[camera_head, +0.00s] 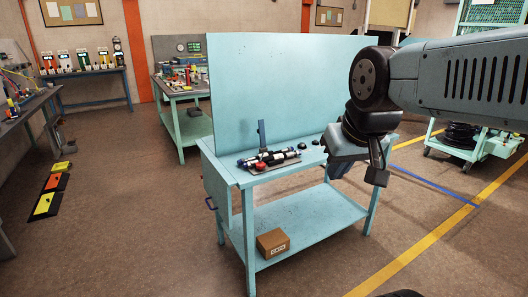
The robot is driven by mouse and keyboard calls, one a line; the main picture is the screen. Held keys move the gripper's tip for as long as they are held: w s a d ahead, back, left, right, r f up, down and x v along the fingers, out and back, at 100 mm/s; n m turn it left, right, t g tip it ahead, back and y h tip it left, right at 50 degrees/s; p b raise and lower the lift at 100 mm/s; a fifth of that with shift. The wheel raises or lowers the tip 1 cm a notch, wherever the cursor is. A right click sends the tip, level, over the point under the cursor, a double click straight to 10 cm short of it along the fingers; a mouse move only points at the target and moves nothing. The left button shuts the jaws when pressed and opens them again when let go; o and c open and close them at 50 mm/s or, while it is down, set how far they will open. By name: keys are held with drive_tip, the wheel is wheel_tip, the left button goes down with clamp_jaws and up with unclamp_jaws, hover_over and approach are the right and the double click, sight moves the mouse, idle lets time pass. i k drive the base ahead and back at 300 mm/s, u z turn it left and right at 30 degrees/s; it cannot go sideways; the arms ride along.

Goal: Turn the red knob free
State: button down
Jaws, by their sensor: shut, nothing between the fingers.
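A small red knob (260,166) sits on the hydraulic assembly (285,158), a group of dark and silver cylinders with blue ends on a plate. The assembly lies on the top of the light blue workbench (232,171), towards its left half. My arm comes in from the right of the view. My gripper (352,168) hangs at the right end of the bench top, to the right of the knob and well apart from it. It is shut and empty, and its fingertips are partly hidden behind the wrist.
A tall blue back panel (275,95) stands behind the bench top. A blue upright piece (261,133) rises behind the assembly. Small black parts (304,146) lie right of it. A cardboard box (272,242) sits on the lower shelf.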

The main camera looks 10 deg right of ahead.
sight(260, 165)
drive_tip(key=z, duration=0.05)
drive_tip(key=i, duration=1)
drive_tip(key=u, duration=0.05)
